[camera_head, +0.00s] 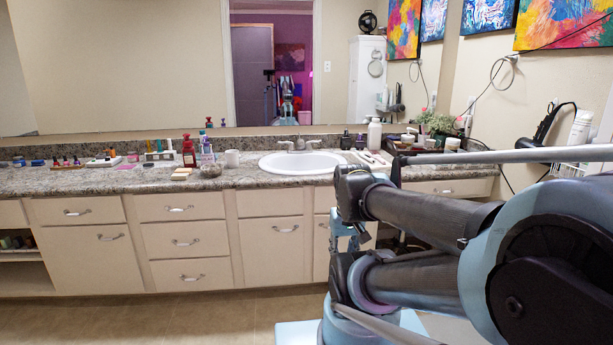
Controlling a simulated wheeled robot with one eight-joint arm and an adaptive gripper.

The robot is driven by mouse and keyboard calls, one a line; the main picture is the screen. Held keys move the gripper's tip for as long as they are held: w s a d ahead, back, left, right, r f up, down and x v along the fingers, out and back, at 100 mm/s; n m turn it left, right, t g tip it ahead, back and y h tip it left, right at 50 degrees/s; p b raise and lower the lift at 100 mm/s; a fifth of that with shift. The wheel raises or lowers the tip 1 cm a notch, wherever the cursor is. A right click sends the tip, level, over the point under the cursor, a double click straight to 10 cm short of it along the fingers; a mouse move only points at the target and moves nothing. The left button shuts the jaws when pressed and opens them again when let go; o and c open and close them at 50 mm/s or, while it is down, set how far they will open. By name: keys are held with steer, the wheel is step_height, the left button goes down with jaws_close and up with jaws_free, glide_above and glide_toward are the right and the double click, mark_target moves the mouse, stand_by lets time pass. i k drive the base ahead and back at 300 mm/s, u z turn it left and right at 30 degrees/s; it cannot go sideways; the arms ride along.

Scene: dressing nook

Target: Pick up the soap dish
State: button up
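I cannot pick out the soap dish for certain. A small tan, flat, blocky item (181,173) lies near the front edge of the granite counter (120,182), left of the sink, and may be it. A small round greyish item (210,170) sits just right of it and is too small to identify. My arm reaches in from the right, in front of the cabinets and right of these items. I cannot make out my gripper's fingers in this view.
A white sink (300,163) is set in the counter. A red pump bottle (188,151), a purplish bottle (206,150) and a white mug (232,158) stand behind the small items. Bottles and a plant (437,123) stand right. Floor (150,318) before the left cabinets is clear.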

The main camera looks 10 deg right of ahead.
mark_target(212, 171)
steer(key=z, duration=0.2)
steer(key=i, duration=1.5)
steer(key=u, duration=0.35)
